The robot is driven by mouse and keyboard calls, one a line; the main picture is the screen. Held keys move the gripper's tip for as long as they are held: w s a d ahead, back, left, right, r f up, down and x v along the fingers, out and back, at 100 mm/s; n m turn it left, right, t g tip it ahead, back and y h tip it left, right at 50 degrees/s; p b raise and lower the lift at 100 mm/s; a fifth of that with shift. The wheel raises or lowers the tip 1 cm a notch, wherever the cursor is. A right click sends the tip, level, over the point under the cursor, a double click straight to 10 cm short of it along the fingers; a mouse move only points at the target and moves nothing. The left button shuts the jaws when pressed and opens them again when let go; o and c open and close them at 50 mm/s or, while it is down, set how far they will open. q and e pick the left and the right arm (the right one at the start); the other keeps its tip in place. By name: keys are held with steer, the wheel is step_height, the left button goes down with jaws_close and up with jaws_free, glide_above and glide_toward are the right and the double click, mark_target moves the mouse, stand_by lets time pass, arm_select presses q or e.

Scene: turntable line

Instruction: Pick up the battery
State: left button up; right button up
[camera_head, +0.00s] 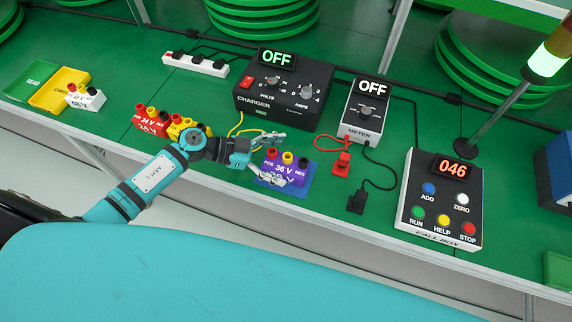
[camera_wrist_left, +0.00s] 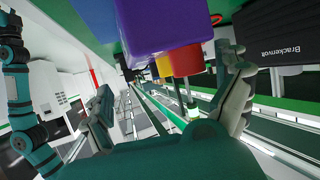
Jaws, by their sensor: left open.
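A purple battery (camera_head: 284,172) marked 36 V, with red, yellow and dark terminal knobs, stands on a blue pad (camera_head: 300,187). My left gripper (camera_head: 279,158) is open at the battery, one finger on its far side and one on its near side. In the left wrist view the battery (camera_wrist_left: 165,28) fills the upper middle, between and beyond the spread fingers (camera_wrist_left: 172,82). Contact cannot be told. Further batteries are a red one (camera_head: 150,126) marked 24 V, a yellow one (camera_head: 180,127) partly behind my arm, and a white one (camera_head: 86,98). My right gripper is not in view.
A black charger (camera_head: 270,98) reading OFF stands behind the gripper. A meter (camera_head: 363,112) with red and black leads is right of it, then a call box (camera_head: 440,205) showing 046. A power strip (camera_head: 196,65) and green and yellow trays (camera_head: 60,89) lie left.

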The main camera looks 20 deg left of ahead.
arm_select(q)
steer(key=shift+x, duration=1.2)
steer(key=shift+a, duration=0.1)
steer(key=shift+s+f, duration=0.1)
jaws_close()
